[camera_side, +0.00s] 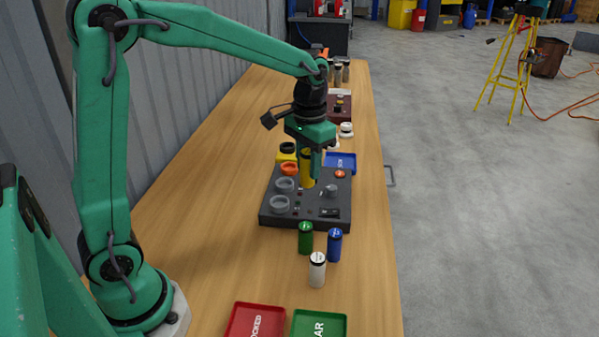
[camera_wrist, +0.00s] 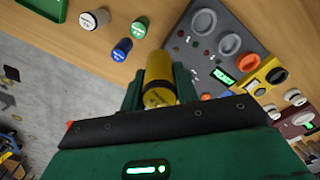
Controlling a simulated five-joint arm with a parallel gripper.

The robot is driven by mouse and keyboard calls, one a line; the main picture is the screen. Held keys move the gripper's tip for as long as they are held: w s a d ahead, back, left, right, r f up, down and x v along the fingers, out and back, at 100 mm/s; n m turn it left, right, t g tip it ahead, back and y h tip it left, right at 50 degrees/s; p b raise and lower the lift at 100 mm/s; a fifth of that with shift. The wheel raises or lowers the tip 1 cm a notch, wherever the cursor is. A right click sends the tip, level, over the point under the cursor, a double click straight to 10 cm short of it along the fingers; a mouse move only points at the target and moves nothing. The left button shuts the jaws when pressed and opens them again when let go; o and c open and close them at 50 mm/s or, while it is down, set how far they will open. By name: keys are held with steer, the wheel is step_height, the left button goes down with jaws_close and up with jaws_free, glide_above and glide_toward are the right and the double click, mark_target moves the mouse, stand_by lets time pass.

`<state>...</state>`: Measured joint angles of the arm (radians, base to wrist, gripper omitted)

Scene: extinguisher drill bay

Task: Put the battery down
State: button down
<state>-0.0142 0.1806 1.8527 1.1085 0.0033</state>
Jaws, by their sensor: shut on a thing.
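My gripper (camera_side: 309,163) is shut on a yellow battery (camera_side: 306,177), a cylinder held upright over the dark grey panel box (camera_side: 270,213). I cannot tell whether its lower end touches the panel. In the wrist view the yellow battery (camera_wrist: 160,68) sits between the two green fingers of my gripper (camera_wrist: 158,88). The panel has two grey ring sockets (camera_side: 279,204) at its left and an orange ring (camera_side: 289,169) behind them. Green (camera_side: 305,239), blue (camera_side: 334,246) and white (camera_side: 317,271) cylinders stand on the table in front of the panel.
A red tray (camera_side: 240,325) and a green tray (camera_side: 300,327) lie at the near end of the wooden table. A blue tray (camera_side: 346,158) lies behind the panel. A dark red box (camera_side: 343,104) and several cylinders stand farther back. The table left of the panel is clear.

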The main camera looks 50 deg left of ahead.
steer(key=w+a+f+n, duration=0.2)
steer(key=a, duration=0.6)
steer(key=w+a+f+n, duration=0.1)
steer(key=w+a+f, duration=0.15)
steer(key=a, duration=0.55)
glide_toward(260, 178)
steer(key=shift+w+a+n, duration=0.1)
steer(key=shift+n, duration=0.2)
steer(key=shift+f, duration=2)
steer(key=c, duration=1.1)
jaws_free()
steer(key=shift+f, duration=0.15)
steer(key=shift+o, duration=0.2)
